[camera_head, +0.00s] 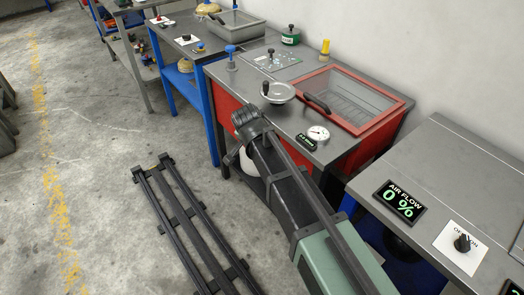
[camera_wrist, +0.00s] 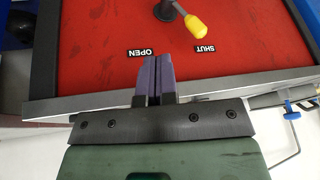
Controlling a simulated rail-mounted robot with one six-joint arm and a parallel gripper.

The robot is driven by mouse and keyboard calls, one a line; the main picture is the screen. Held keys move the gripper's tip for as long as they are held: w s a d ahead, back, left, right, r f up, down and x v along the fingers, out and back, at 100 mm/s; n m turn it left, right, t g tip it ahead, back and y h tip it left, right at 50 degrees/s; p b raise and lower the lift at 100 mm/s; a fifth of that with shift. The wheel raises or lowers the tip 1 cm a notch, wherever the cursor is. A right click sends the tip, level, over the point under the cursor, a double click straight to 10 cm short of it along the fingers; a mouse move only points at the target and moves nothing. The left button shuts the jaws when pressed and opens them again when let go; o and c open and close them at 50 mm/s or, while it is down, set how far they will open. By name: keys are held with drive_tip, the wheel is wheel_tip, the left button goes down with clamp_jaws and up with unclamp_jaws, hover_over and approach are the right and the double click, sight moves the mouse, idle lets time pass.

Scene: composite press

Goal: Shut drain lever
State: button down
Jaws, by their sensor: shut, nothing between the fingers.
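The drain lever has a yellow handle (camera_wrist: 201,25) on a dark pivot at the top of the wrist view. The handle slants down and right from the pivot, its end close to the SHUT label (camera_wrist: 204,49). The OPEN label (camera_wrist: 139,52) is to the left; both labels read upside down on the red panel (camera_wrist: 90,50). My gripper (camera_wrist: 158,60) has its purple fingers together and empty, between the two labels in the picture, below and left of the handle and apart from it. In the head view the lever and my fingertips are hidden or not distinguishable.
A red-sided press bench (camera_head: 345,140) carries a glass-lidded basin, a gauge (camera_head: 318,133) and a round handwheel (camera_head: 278,92). An air flow display (camera_head: 399,203) reads 0 % on the near bench. A blue valve (camera_wrist: 291,112) stands at the right. The floor left of the rail is clear.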

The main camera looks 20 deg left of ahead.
drive_tip(key=w+a+f+m+t+b, duration=0.1)
drive_tip(key=w+a+f+m+b, duration=0.2)
drive_tip(key=w+f+b, duration=0.6)
drive_tip(key=shift+w+m+b, duration=0.6)
drive_tip(key=shift+m, duration=0.3)
drive_tip(key=shift+f, duration=0.1)
